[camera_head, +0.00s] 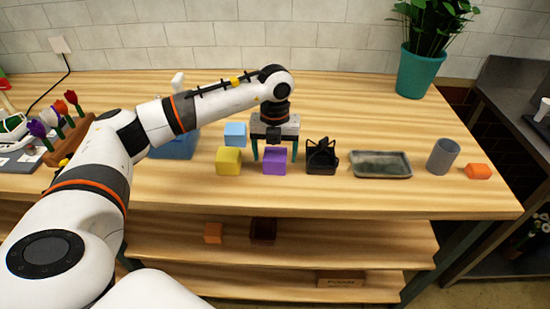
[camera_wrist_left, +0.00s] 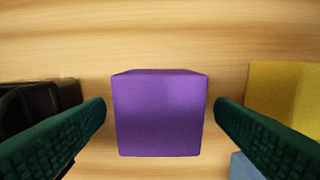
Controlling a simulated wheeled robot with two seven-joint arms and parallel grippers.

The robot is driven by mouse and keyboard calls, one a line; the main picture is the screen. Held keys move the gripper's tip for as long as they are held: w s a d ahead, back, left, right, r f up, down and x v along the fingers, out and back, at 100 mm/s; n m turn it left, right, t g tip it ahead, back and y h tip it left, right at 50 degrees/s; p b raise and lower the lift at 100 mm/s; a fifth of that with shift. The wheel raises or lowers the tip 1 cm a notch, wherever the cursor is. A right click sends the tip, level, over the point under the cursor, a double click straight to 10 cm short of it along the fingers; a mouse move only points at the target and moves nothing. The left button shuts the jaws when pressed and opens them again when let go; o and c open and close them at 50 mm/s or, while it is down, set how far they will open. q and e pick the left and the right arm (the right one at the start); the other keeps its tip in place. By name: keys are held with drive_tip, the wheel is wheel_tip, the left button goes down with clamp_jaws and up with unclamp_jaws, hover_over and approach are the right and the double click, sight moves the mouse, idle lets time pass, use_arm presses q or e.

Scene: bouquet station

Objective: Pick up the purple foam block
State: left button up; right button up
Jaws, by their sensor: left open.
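The purple foam block (camera_head: 275,161) sits on the wooden table near its front edge, between the yellow block and a black holder. My left gripper (camera_head: 274,154) is open, with its two green fingers on either side of the block in the head view. In the left wrist view the purple block (camera_wrist_left: 160,112) lies in the middle, between the open fingers (camera_wrist_left: 160,125). A gap shows between the block and each finger. I see no contact. My right gripper is not in view.
A yellow block (camera_head: 228,162) and a light blue block (camera_head: 235,134) stand close on the left. The black holder (camera_head: 322,158) stands close on the right. Further right are a grey tray (camera_head: 380,164), a grey cup (camera_head: 442,156) and an orange block (camera_head: 478,171).

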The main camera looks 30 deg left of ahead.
use_arm(q)
drive_tip(key=shift+f, duration=0.6)
drive_tip(key=c, duration=1)
